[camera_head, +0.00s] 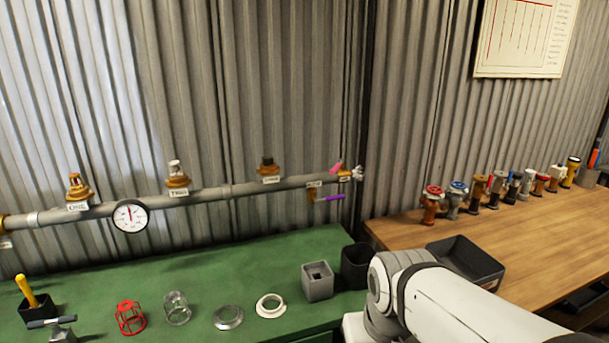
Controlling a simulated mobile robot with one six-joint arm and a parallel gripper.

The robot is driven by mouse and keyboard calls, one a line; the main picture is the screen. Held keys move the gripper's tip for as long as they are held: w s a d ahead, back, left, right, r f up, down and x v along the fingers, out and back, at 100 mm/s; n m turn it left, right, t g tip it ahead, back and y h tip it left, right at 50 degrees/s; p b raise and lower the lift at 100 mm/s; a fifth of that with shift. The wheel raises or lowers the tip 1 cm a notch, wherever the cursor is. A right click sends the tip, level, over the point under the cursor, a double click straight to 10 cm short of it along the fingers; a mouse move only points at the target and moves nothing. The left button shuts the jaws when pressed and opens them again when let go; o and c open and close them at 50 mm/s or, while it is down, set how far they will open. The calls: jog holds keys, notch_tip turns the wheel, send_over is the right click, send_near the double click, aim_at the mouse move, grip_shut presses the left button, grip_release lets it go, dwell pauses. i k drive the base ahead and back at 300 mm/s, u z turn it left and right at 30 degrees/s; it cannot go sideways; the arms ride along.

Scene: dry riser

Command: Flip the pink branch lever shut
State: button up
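The pink branch lever (336,168) is small, near the right end of the grey pipe (225,191) along the corrugated wall. It sits by a brass fitting with a small label and slants up and to the left. A purple lever (330,197) lies roughly level just below it, on a brass valve under the pipe. A small pale fitting (357,173) shows at the pipe's end. My gripper is not in view. Only a white part of my arm shows at the lower right, well below and to the right of the lever.
A pressure gauge (130,215) and several brass heads sit along the pipe. The green bench (200,265) holds a red cage (130,317), rings, a grey box (317,281) and a dark cup (356,265). A wooden table (405,232) at right holds several valves and a black tray (466,262).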

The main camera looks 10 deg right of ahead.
aim_at(337, 165)
jog(key=z, duration=0.2)
jog(key=i, duration=0.8)
jog(key=z, duration=0.5)
jog(key=k, duration=0.9)
jog(key=u, duration=0.35)
jog(key=i, duration=1)
